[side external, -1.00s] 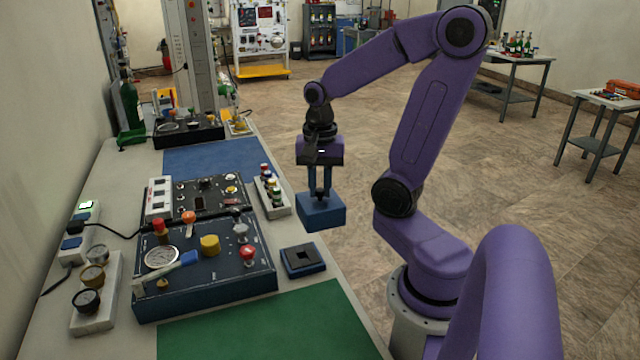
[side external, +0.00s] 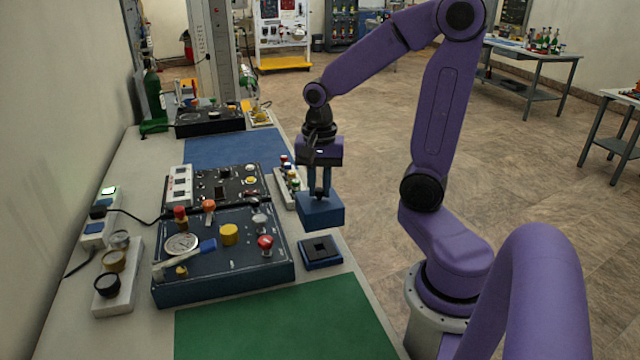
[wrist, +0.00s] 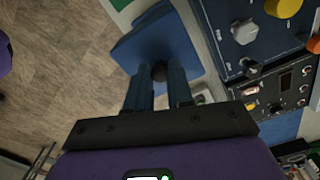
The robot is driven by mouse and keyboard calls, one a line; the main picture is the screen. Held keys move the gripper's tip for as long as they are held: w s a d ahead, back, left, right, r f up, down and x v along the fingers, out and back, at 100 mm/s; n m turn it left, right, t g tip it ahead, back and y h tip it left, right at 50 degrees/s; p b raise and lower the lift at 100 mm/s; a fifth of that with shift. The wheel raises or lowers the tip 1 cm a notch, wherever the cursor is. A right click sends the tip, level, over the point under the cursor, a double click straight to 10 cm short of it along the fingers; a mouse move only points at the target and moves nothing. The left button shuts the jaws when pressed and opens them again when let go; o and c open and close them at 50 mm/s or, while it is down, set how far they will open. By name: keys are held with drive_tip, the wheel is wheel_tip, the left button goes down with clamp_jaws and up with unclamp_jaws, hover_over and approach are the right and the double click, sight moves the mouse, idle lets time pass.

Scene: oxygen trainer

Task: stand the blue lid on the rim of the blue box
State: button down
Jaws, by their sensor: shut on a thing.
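The blue lid (side external: 321,211) is a blue square block with a dark knob on top. My gripper (side external: 319,190) is shut on that knob and holds the lid in the air, roughly level. In the wrist view the lid (wrist: 140,45) hangs beyond the fingertips (wrist: 160,75), with the round black knob between them. The blue box (side external: 320,253) is low and square with a dark square opening. It sits on the bench near its right edge. The lid is apart from the box, above it and farther back in the side view.
A dark blue instrument panel (side external: 225,262) with knobs and a gauge stands left of the box. A rack of small coloured-top items (side external: 287,185) is behind the lid. A green mat (side external: 285,325) lies clear in front. The bench edge drops to open floor at right.

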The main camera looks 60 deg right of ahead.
sight(319, 199)
drive_tip(key=shift+f, duration=2.55)
drive_tip(key=shift+f, duration=2.15)
drive_tip(key=c, duration=0.9)
unclamp_jaws()
drive_tip(key=shift+r, duration=0.1)
